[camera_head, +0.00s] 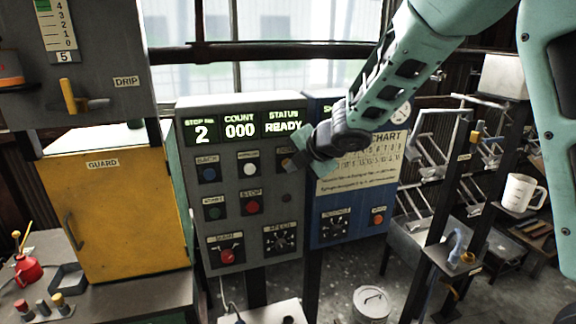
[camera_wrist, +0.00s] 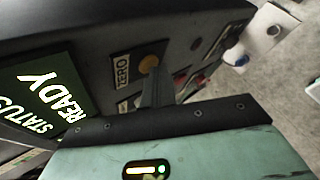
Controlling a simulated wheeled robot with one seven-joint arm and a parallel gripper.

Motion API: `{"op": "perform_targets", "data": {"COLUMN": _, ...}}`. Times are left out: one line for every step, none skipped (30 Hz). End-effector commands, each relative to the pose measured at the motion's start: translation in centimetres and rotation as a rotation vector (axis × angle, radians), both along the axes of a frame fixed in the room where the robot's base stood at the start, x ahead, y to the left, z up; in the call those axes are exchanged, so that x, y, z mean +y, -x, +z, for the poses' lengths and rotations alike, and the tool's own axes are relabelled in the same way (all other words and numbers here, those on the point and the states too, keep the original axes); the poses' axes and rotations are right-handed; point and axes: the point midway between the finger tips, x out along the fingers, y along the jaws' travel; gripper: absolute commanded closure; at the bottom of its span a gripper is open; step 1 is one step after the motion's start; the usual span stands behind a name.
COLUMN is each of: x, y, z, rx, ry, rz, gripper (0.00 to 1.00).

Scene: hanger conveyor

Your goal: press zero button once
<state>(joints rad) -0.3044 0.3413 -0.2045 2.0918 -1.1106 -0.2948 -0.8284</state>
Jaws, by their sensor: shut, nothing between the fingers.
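The zero button (camera_wrist: 149,63) is a round orange button on the grey control panel (camera_head: 270,195), next to a plate reading ZERO (camera_wrist: 121,69). In the head view the button (camera_head: 284,163) is at the panel's upper right, partly hidden by my gripper (camera_head: 294,163). My gripper is shut and empty, with its fingertips right at the button. In the wrist view the fingertips (camera_wrist: 154,78) lie close over the button's lower edge; I cannot tell whether they touch. The panel's display (camera_head: 242,127) reads step 2, count 000, status READY.
The panel also has a white button (camera_head: 250,169), a red stop button (camera_head: 252,207), and dials below. A blue panel (camera_head: 350,215) with a chart stands close on the right. A yellow guard box (camera_head: 118,215) stands left. A rack with a white mug (camera_head: 518,192) is far right.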

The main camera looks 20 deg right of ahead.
Motion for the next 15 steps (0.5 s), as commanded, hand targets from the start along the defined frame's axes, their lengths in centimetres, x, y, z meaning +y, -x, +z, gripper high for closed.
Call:
{"op": "perform_targets", "data": {"x": 0.0, "y": 0.1, "z": 0.0, "rx": -0.001, "ry": 0.000, "rz": -0.001, "gripper": 1.00}}
{"op": "perform_targets", "data": {"x": 0.0, "y": 0.2, "z": 0.0, "rx": -0.001, "ry": 0.000, "rz": -0.001, "gripper": 1.00}}
{"op": "perform_targets", "data": {"x": 0.0, "y": 0.3, "z": 0.0, "rx": -0.002, "ry": -0.001, "rz": 0.000, "gripper": 1.00}}
{"op": "perform_targets", "data": {"x": 0.0, "y": 0.4, "z": 0.0, "rx": -0.002, "ry": -0.001, "rz": 0.000, "gripper": 1.00}}
{"op": "perform_targets", "data": {"x": 0.0, "y": 0.6, "z": 0.0, "rx": -0.002, "ry": -0.001, "rz": 0.000, "gripper": 1.00}}
{"op": "perform_targets", "data": {"x": 0.0, "y": 0.8, "z": 0.0, "rx": -0.002, "ry": -0.001, "rz": 0.000, "gripper": 1.00}}
{"op": "perform_targets", "data": {"x": 0.0, "y": 0.9, "z": 0.0, "rx": -0.002, "ry": -0.001, "rz": 0.000, "gripper": 1.00}}
{"op": "perform_targets", "data": {"x": 0.0, "y": 1.1, "z": 0.0, "rx": -0.002, "ry": -0.001, "rz": 0.000, "gripper": 1.00}}
{"op": "perform_targets", "data": {"x": 0.0, "y": 1.4, "z": 0.0, "rx": -0.002, "ry": -0.001, "rz": 0.000, "gripper": 1.00}}
{"op": "perform_targets", "data": {"x": 0.0, "y": 1.5, "z": 0.0, "rx": -0.002, "ry": -0.001, "rz": 0.000, "gripper": 1.00}}
{"op": "perform_targets", "data": {"x": 0.0, "y": 1.6, "z": 0.0, "rx": -0.002, "ry": -0.001, "rz": 0.000, "gripper": 1.00}}
{"op": "perform_targets", "data": {"x": 0.0, "y": 1.7, "z": 0.0, "rx": -0.001, "ry": 0.000, "rz": -0.001, "gripper": 1.00}}
{"op": "perform_targets", "data": {"x": 0.0, "y": 1.7, "z": 0.0, "rx": -0.001, "ry": 0.000, "rz": -0.001, "gripper": 1.00}}
{"op": "perform_targets", "data": {"x": 0.0, "y": 1.7, "z": 0.0, "rx": -0.001, "ry": 0.000, "rz": -0.001, "gripper": 1.00}}
{"op": "perform_targets", "data": {"x": 0.0, "y": 1.7, "z": 0.0, "rx": -0.001, "ry": 0.000, "rz": -0.001, "gripper": 1.00}}
